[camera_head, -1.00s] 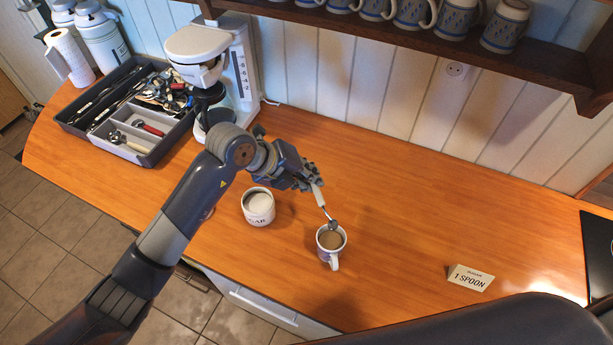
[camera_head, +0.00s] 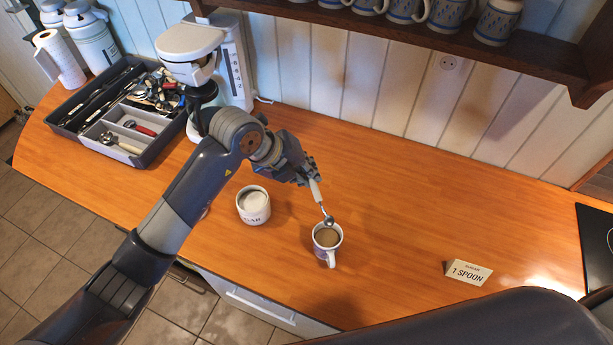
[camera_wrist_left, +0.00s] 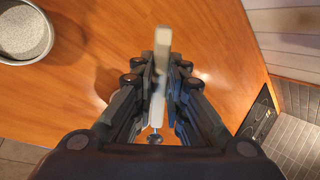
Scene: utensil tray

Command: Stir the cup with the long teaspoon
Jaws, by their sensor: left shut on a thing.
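The cup (camera_head: 322,251) stands upright on the wooden counter, holding a brown drink, with its handle toward the front. My left gripper (camera_head: 312,180) is shut on the pale handle of the long teaspoon (camera_head: 316,192), behind and above the cup. The spoon slants down, and its metal bowl is over the back rim of the cup; I cannot tell whether it touches the rim or the drink. In the left wrist view the spoon handle (camera_wrist_left: 158,95) stands between the fingers, which mostly hide the cup. My right gripper does not show.
A white sugar pot (camera_head: 254,209) stands left of the cup. A "1 SPOON" card (camera_head: 467,272) stands at right. The dark utensil tray (camera_head: 66,125) and the coffee machine (camera_head: 240,75) are at back left. A mug shelf (camera_head: 420,32) overhangs the back. The counter's middle right is clear.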

